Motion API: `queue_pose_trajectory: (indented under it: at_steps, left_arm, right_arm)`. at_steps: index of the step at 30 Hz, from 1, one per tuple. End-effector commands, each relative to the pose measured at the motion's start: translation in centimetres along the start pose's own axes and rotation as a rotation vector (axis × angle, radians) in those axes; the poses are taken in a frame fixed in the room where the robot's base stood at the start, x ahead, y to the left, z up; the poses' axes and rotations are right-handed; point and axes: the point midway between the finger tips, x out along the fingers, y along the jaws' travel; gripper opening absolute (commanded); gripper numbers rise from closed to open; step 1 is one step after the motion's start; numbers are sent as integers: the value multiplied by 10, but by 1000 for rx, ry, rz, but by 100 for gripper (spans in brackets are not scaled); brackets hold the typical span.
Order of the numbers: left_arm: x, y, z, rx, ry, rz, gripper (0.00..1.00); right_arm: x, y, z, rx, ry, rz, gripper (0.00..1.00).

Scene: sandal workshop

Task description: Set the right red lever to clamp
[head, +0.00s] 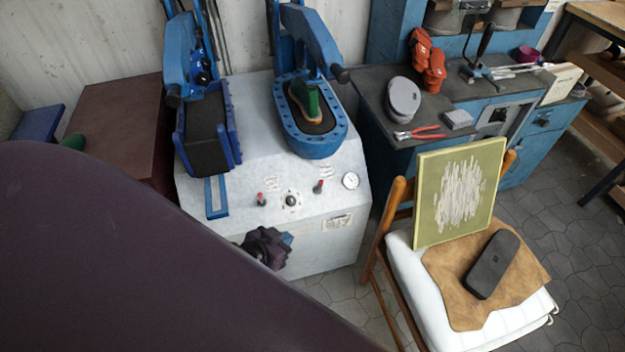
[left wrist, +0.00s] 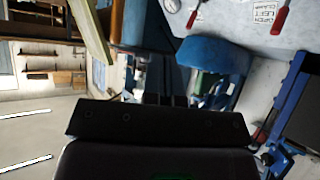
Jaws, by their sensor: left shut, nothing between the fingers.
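The right red lever (head: 319,186) stands on the sloped front panel of the pale press machine, left of the round gauge. It also shows at the top of the left wrist view (left wrist: 194,15). The left red lever (head: 261,199) is farther left, past a black knob (head: 291,200); it also shows in the left wrist view (left wrist: 281,17). Labels lie by both levers, too small to read surely in the head view. My left gripper (head: 280,243) is shut and empty, in front of the machine below the panel, apart from both levers. My right gripper is not in view.
Two blue presses (head: 205,135) and (head: 311,125) stand on the machine (head: 255,150); the right one holds a green shoe form (head: 306,100). A chair with a white cushion (head: 410,262) stands close on the right. A blue workbench (head: 530,125) stands behind it.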

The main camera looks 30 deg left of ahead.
Motion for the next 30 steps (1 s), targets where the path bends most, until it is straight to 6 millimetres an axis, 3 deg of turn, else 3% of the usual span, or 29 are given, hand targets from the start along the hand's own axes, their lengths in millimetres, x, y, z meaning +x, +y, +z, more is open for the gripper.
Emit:
queue_pose_trajectory:
  at_steps: [1,6,15,21,30]
  left_arm:
    - [23,-9,3,1,-19,36,0]
    - [79,-40,-7,-40,-127,154,0]
    - [147,-110,-53,-125,-353,281,0]
    - [163,-145,-92,-186,-452,322,0]
    - [164,-158,-117,-220,-487,344,0]
  right_arm:
    - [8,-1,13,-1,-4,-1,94]
    - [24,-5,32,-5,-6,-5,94]
    - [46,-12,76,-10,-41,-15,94]
    - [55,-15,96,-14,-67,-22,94]
    - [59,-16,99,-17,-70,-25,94]
